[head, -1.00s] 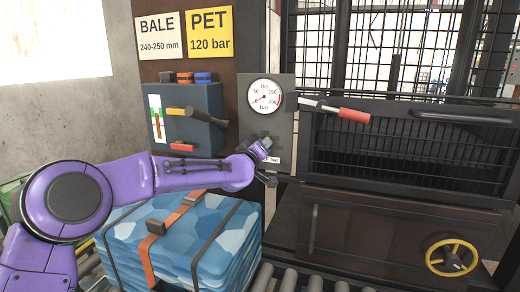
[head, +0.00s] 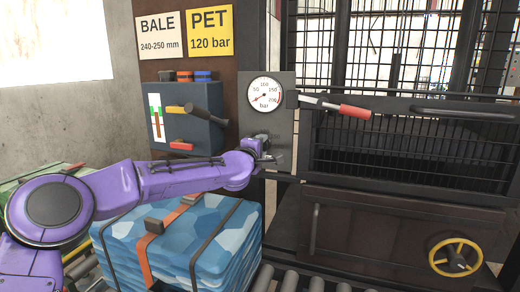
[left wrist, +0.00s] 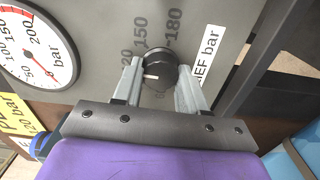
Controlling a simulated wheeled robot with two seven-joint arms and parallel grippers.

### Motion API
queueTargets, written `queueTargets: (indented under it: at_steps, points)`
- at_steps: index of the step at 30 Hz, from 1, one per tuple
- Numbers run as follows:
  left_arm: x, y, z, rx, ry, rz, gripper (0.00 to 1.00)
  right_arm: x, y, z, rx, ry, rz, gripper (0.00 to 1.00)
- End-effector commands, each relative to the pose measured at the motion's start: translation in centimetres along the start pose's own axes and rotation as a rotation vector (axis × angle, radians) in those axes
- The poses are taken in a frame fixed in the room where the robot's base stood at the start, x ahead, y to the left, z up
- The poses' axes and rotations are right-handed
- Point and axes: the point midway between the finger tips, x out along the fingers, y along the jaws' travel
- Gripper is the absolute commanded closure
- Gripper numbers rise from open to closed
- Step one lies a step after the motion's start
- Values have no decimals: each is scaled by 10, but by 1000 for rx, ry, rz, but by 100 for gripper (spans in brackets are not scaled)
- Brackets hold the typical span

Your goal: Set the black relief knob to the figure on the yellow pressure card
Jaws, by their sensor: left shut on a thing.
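The yellow pressure card (head: 210,31) reads "PET 120 bar" on the brown panel at the upper left. The black relief knob (left wrist: 160,76) sits on the grey gauge plate (head: 284,118). In the left wrist view its white mark points left. Printed figures 150 and 180 and a partly hidden figure ending in 20 lie around it. My left gripper (left wrist: 159,88) has a finger on each side of the knob and is shut on it. In the head view the left gripper (head: 268,153) mostly hides the knob. My right gripper is not in view.
A round pressure gauge (head: 265,95) is above the knob. A red-gripped lever (head: 352,111) sticks out at its right. A blue-grey box (head: 190,120) with handles stands left. A strapped blue bale (head: 185,245) lies below my arm. A yellow handwheel (head: 455,257) is at lower right.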

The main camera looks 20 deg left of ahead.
Motion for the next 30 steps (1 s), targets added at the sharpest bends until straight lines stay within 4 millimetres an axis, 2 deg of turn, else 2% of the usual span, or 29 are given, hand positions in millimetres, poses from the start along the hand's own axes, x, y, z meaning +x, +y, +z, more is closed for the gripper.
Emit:
queueTargets:
  at_steps: [19,20,21,22,30]
  points:
    - [0,-4,0,-50,0,-6,89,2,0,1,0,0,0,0]
    - [0,-4,0,-50,-1,-6,52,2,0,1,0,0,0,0]
    - [0,-4,0,-50,-1,-6,39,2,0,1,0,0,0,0]
    - [0,-4,0,-50,-1,-6,33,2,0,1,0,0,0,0]
    - [0,-2,1,-49,-1,-2,33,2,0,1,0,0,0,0]
